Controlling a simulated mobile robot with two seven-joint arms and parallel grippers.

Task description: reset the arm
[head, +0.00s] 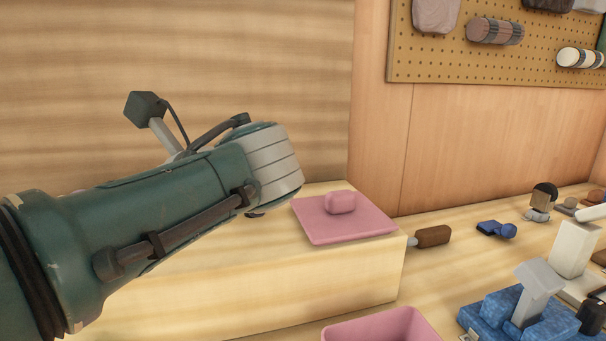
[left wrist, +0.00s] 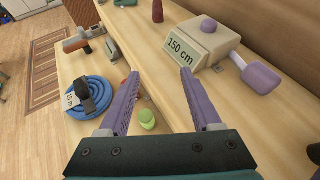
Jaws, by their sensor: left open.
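My left arm comes in from the left in the head view, dark green with a pale grey segmented end; its gripper fingers cannot be made out there. In the left wrist view my left gripper (left wrist: 160,72) has two purple fingers spread apart with nothing between them. It is above the wooden surface. A coil of blue rope (left wrist: 83,112) with a small label lies left of the fingers, apart from them. A pink lid (head: 318,229) with a rounded knob lies on a raised wooden block in the head view. A pink open container (head: 350,332) shows at the bottom edge. My right gripper is not in view.
A green round thing (left wrist: 147,118) is below the fingers. Blue and grey tools (head: 520,310) crowd the right. A pegboard (head: 430,72) hangs behind.

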